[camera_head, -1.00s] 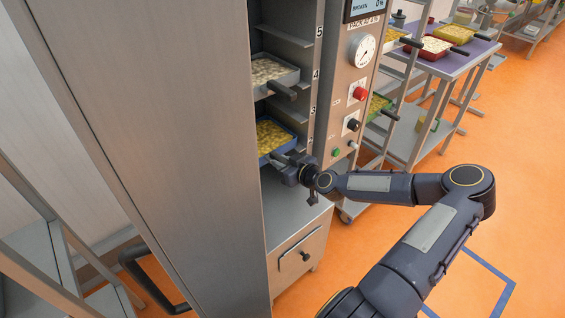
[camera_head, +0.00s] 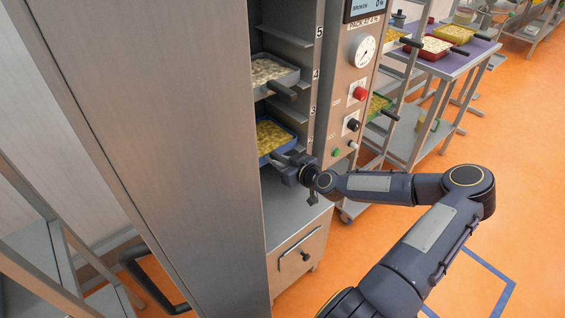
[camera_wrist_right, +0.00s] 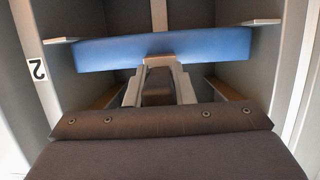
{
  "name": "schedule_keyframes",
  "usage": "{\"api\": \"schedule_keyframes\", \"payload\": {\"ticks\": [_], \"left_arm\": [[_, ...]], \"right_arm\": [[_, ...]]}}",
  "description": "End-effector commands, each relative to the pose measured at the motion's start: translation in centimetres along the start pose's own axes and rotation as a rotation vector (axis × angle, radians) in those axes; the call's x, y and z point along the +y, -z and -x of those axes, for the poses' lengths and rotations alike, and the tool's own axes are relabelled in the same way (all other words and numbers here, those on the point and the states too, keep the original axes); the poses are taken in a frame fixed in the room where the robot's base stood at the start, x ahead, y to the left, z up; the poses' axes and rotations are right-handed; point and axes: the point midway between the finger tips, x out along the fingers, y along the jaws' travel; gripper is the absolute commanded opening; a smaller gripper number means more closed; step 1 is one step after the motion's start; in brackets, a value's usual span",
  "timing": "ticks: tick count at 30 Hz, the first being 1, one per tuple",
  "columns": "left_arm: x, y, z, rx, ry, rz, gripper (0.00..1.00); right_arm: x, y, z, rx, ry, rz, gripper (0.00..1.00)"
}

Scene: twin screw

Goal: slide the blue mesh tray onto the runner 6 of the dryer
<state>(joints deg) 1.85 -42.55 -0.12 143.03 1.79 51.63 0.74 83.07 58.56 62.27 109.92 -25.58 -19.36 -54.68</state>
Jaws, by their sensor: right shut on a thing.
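The blue mesh tray (camera_head: 264,156) with yellow pieces sits inside the open steel dryer (camera_head: 330,100), low down, by the labels 3 and 2. My right gripper (camera_head: 294,168) is at the tray's front. In the right wrist view its fingers (camera_wrist_right: 158,88) are closed on the tray's dark handle. Ledges show on both sides of the bay; whether the tray rests on them I cannot tell. My left gripper is not in view. No label 6 shows.
A grey tray (camera_head: 275,77) with a dark handle sits above, near label 4. The control panel (camera_head: 350,95) stands right of the opening. A rack with a green tray (camera_head: 378,106) and a purple-topped table (camera_head: 455,62) are further right. Orange floor is clear at right.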

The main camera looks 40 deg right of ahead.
Motion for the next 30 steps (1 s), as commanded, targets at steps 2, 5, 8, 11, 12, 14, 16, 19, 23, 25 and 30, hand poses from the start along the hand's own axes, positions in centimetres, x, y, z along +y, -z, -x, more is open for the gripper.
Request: {"api": "schedule_keyframes", "payload": {"ticks": [2,5,8,11,12,14,16,19,23,25,30], "left_arm": [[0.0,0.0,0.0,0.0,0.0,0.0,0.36],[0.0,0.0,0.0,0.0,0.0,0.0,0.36],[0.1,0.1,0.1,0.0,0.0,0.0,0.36],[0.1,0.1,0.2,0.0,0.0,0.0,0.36],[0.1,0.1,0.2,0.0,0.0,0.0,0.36],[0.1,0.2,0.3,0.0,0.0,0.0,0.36],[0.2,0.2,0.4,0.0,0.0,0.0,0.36],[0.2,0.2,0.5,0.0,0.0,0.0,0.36],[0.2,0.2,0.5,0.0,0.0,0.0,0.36],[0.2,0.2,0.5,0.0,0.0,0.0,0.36],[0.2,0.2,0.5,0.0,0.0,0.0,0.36]], "right_arm": [[0.0,0.2,0.0,0.004,-0.001,0.002,0.0],[0.0,0.3,0.0,0.004,-0.001,0.002,0.0],[0.0,0.4,0.1,0.004,-0.001,0.002,0.0],[0.0,0.7,0.1,0.004,-0.001,0.002,0.0],[0.0,0.8,0.2,0.004,-0.001,0.002,0.0],[0.0,1.0,0.2,0.004,-0.001,0.002,0.0],[0.0,1.2,0.3,0.004,-0.001,0.002,0.0],[0.0,1.4,0.4,0.004,-0.001,0.003,0.0],[0.0,1.6,0.4,0.004,-0.001,0.003,0.0],[0.0,1.6,0.4,0.004,-0.001,0.002,0.0],[0.0,1.6,0.4,0.004,-0.001,0.002,0.0]]}}
